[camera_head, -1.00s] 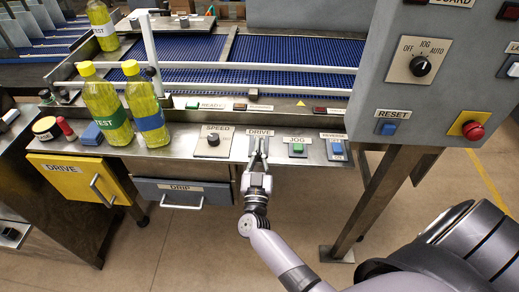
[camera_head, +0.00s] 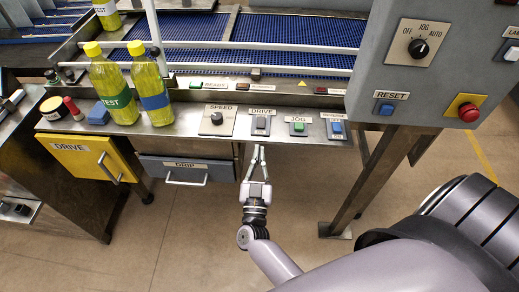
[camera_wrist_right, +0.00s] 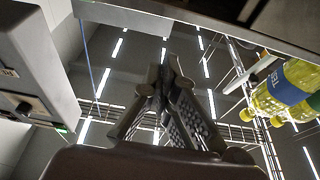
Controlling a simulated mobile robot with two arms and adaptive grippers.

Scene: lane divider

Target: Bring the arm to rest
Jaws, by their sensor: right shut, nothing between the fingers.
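My right gripper (camera_head: 256,150) is shut and empty. In the head view its fingertips show just below the front edge of the control panel (camera_head: 190,128), in line with the DRIVE switch (camera_head: 261,122) and apart from it. In the right wrist view the shut fingers (camera_wrist_right: 163,72) point up toward the ceiling lights, with nothing between them. My right arm comes in from the lower right. My left gripper is not in view.
Two yellow bottles (camera_head: 109,85) (camera_head: 149,88) stand on the panel's left. A grey box with RESET button (camera_head: 386,108) and red stop button (camera_head: 468,112) hangs at right on a metal leg (camera_head: 375,180). A yellow drawer (camera_head: 88,158) and grey drawer (camera_head: 186,170) lie below. Floor around the gripper is clear.

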